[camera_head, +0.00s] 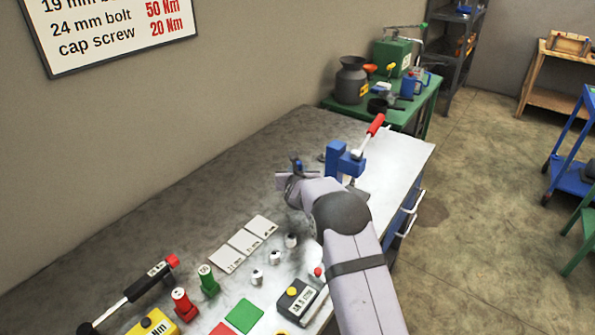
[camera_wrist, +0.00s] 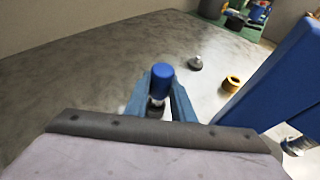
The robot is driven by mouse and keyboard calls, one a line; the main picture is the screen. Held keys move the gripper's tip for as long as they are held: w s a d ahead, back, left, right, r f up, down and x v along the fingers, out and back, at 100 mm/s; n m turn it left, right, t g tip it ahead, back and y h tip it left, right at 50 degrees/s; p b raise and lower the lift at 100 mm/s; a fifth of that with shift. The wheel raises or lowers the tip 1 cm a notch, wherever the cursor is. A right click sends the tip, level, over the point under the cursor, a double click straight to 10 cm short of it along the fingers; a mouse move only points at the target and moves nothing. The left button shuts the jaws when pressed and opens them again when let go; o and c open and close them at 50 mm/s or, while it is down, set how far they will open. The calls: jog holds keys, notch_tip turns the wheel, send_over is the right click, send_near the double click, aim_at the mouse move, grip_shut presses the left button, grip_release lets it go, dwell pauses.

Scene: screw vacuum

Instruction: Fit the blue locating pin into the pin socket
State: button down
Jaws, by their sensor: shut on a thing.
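The blue locating pin (camera_wrist: 162,76) stands between the fingertips of my gripper (camera_wrist: 160,96) in the wrist view, its rounded blue top showing. My gripper is shut on it. A pale part with a dark lower end shows below the blue top, partly hidden by the fingers. In the head view my gripper (camera_head: 296,165) is over the far part of the grey bench, left of the blue clamp, and a bit of blue shows there. I cannot tell surely which thing is the pin socket. A small grey round piece (camera_wrist: 195,63) and a yellow ring (camera_wrist: 231,84) lie beyond the pin.
A blue clamp (camera_head: 337,157) with a red-tipped lever (camera_head: 376,125) stands close right of my gripper; its blue body (camera_wrist: 278,75) fills the wrist view's right side. Tools, cards and coloured pads cover the near bench. The bench left of my gripper is clear.

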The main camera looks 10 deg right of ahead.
jog(key=shift+f+b, duration=0.6)
jog(key=shift+b, duration=0.4)
jog(key=c, duration=1.5)
grip_release()
jog(key=shift+r, duration=0.1)
jog(key=shift+r+p, duration=0.65)
jog(key=shift+p, duration=0.5)
jog(key=shift+s, duration=0.15)
jog(key=b+v, duration=0.4)
jog(key=v, duration=0.7)
jog(key=shift+s+r, duration=0.1)
jog(key=shift+s, duration=0.25)
